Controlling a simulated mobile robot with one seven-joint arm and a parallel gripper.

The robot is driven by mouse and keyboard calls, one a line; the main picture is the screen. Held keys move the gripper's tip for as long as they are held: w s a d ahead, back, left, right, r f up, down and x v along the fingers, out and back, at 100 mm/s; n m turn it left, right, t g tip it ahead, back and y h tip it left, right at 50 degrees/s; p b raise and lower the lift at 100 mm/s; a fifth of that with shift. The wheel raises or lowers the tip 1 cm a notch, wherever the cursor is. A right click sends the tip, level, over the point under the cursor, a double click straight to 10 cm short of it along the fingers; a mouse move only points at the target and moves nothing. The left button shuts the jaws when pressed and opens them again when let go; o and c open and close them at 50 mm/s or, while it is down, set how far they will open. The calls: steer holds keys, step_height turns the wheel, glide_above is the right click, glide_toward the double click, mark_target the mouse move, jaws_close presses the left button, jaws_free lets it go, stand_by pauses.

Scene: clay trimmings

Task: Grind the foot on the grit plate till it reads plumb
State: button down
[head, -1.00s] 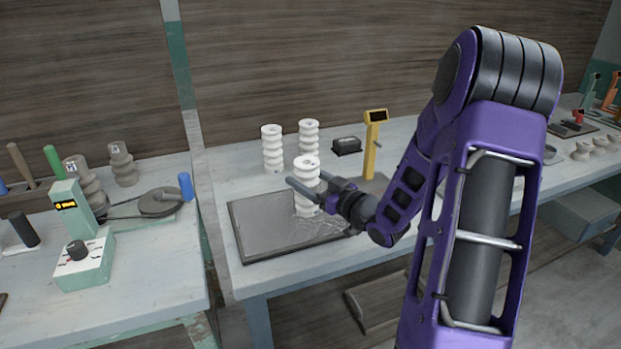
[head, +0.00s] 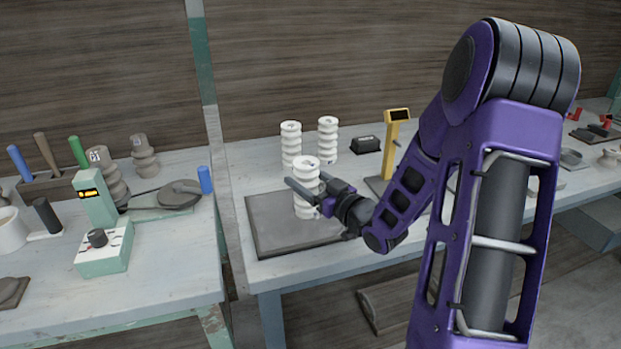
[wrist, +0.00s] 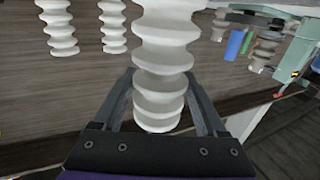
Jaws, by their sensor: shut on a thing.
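My gripper (head: 314,188) is shut on a white ribbed insulator (head: 305,166), one finger on each side of it. The insulator stands about upright over the grit plate (head: 275,237), a dark grey slab at the bench's front left. Its foot appears to be at the plate's surface; I cannot tell whether it touches. In the wrist view the insulator (wrist: 163,55) fills the space between the fingers. A yellow gauge (head: 393,140) with a dark display stands behind my arm; no reading is legible.
Two more white insulators (head: 291,146) (head: 328,134) stand behind the plate, with a black box (head: 366,144) to their right. On the left bench are a green device (head: 98,215) with a lit display, brown insulators (head: 145,157) and handled tools (head: 46,152). My arm covers the bench's middle.

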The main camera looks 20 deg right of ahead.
steer(key=shift+a, duration=2.85)
steer(key=shift+d, duration=5.75)
steer(key=shift+r+p, duration=2)
steer(key=shift+r, duration=0.5)
